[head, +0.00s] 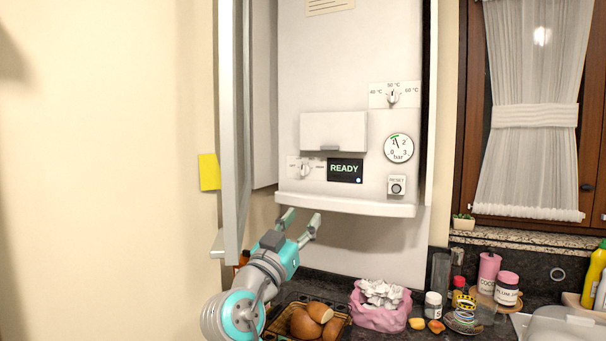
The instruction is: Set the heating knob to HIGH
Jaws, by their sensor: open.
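A white boiler (340,90) hangs on the wall inside an open cabinet. A small knob (303,169) sits on a pale plate at its lower left, beside the display (345,171) reading READY. Its pointer looks close to upright, and its side labels are too small to read surely. A second knob (393,96) at the upper right is marked 40, 50 and 60 °C, and its pointer is near 50 °C. I cannot read a heating label on either knob. My gripper (302,217) is open and empty, below the boiler's bottom edge and under the left knob, touching nothing visible.
The open cabinet door (232,130) stands just left of the boiler. A pressure gauge (398,149) and RESET button (397,186) are at the right. Below are a bread basket (341,330), a pink bag (381,314) and several jars. The boiler's front is unobstructed.

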